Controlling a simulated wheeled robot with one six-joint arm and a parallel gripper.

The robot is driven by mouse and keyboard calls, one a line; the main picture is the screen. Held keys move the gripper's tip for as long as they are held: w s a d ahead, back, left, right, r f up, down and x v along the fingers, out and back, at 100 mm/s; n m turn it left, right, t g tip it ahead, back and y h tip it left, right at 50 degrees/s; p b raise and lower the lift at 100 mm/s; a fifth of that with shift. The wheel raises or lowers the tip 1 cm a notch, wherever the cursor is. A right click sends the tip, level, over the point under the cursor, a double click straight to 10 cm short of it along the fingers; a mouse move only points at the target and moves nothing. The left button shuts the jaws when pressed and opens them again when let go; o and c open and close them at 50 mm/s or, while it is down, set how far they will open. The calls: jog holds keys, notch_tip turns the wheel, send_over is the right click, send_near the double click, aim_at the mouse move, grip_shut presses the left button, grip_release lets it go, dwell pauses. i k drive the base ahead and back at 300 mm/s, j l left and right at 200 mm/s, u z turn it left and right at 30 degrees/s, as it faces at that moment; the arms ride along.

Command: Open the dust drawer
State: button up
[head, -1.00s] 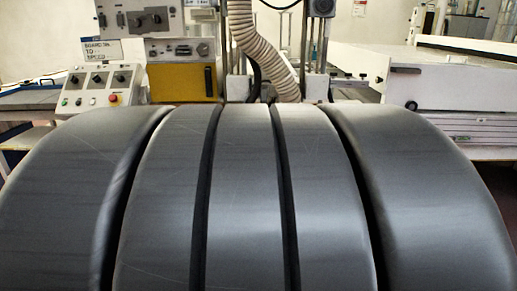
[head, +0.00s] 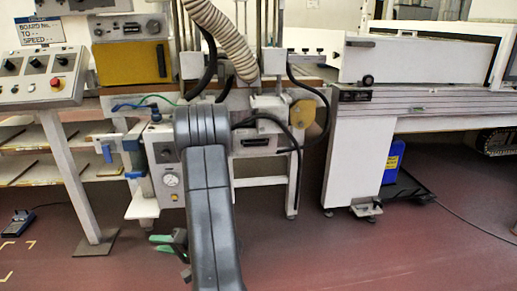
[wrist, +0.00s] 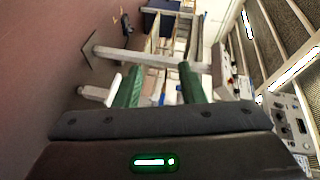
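A white machine front with a dark recessed handle (head: 258,142) sits under the machine in the head view, just right of my arm. It may be the dust drawer, but I cannot tell for sure. My arm hides part of the machine left of it. My gripper (head: 168,244) hangs low to the left of my arm, well below and apart from that handle. In the wrist view my gripper (wrist: 160,78) has its two green fingers apart, with nothing held between them.
A control console (head: 40,78) stands at the left, beside a yellow-fronted box (head: 130,62). A ribbed hose (head: 222,38) and black cables hang near the handle. A white conveyor frame (head: 365,130) and blue canister (head: 393,162) stand at right. The front floor is clear.

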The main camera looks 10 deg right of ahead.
aim_at(244, 140)
jog(key=i+z, duration=0.15)
jog(key=z, duration=0.3)
jog(key=i+z, duration=0.15)
jog(key=z, duration=0.25)
jog(key=i+j+z, duration=0.1)
jog(key=z, duration=0.35)
jog(key=i+j+z, duration=0.1)
jog(key=i+j, duration=0.15)
jog(key=i+j+z, duration=0.1)
jog(key=i+j, duration=0.15)
jog(key=j, duration=0.2)
jog(key=i+j+z, duration=0.1)
jog(key=j, duration=0.3)
jog(key=i+j+z, duration=0.1)
jog(key=i+j, duration=0.25)
